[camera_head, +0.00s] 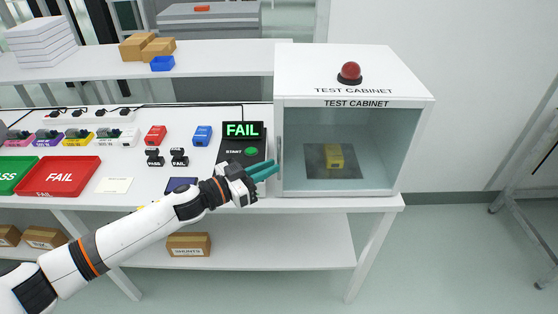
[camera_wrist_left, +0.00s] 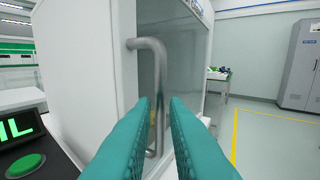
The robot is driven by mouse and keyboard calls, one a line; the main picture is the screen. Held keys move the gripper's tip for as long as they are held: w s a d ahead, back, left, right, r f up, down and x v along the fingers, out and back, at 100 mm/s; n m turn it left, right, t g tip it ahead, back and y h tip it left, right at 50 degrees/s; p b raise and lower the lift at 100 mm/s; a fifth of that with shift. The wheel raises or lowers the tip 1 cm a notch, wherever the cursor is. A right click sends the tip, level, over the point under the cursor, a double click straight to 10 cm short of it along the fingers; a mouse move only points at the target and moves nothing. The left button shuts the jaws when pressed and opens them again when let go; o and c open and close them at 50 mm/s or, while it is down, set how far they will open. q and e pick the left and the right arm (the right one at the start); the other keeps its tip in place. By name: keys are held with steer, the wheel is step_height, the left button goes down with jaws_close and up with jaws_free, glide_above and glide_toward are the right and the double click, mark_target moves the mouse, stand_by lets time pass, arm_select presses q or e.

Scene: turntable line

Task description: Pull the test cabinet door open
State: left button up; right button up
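The white test cabinet (camera_head: 350,72) stands at the right end of the bench. Its glass door (camera_head: 364,150) looks shut, flush with the front. A grey bar handle (camera_head: 279,152) runs upright along the door's left edge; it shows large in the left wrist view (camera_wrist_left: 155,75). My left gripper (camera_head: 270,170) is at the cabinet's left front edge, near the handle's lower end. Its teal fingers (camera_wrist_left: 159,100) are apart, and the lower part of the handle shows in the gap between them. I cannot tell whether they touch it. My right gripper is out of view.
A yellow block (camera_head: 334,158) sits on a dark pad inside the cabinet. Left of the cabinet are a FAIL display (camera_head: 243,130) and a green START button (camera_head: 251,152). A red FAIL tray (camera_head: 66,176) lies farther left.

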mark_target(279, 176)
arm_select(q)
steer(key=shift+x, duration=1.9)
jaws_close()
